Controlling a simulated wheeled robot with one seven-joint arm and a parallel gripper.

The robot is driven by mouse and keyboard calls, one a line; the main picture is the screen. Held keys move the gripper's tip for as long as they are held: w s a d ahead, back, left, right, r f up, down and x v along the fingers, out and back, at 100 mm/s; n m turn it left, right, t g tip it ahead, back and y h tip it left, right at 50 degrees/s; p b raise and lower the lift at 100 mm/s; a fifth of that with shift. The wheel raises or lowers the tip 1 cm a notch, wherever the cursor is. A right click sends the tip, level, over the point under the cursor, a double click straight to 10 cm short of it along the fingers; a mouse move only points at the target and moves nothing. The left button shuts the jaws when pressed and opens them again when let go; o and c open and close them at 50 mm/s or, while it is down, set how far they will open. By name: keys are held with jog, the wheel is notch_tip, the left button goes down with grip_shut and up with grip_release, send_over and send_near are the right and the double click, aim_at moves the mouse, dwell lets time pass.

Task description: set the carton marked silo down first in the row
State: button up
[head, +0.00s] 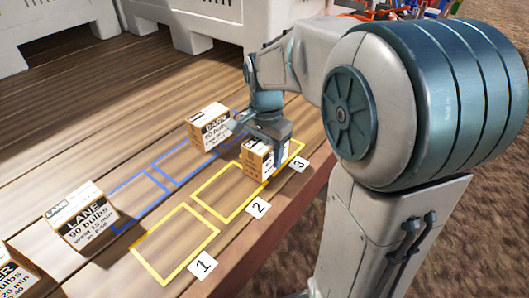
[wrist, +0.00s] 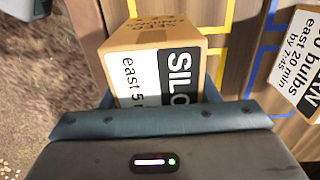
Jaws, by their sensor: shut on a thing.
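The carton marked SILO (wrist: 152,72) is a brown box with a black and white label, between the fingers of my gripper (wrist: 160,98). In the head view my gripper (head: 268,140) is shut on this carton (head: 256,160) at the yellow square numbered 3. I cannot tell whether the carton's base touches the boards. The yellow outline numbered 1 (head: 208,225) is empty. The yellow outline numbered 2 (head: 197,206) is empty. The outline numbered 3 (head: 300,146) is partly hidden by the carton and gripper.
A carton whose label seems to read BARN (head: 209,128) stands behind the row by the blue outlines (head: 150,180). It also shows in the wrist view (wrist: 298,65). The LANE carton (head: 83,216) stands left. Another carton (head: 18,270) is cut off. White crates (head: 200,25) stand behind.

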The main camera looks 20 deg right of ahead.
jog(key=shift+f, duration=0.7)
jog(key=shift+f, duration=0.25)
jog(key=o, duration=1.3)
jog(key=shift+r, duration=0.1)
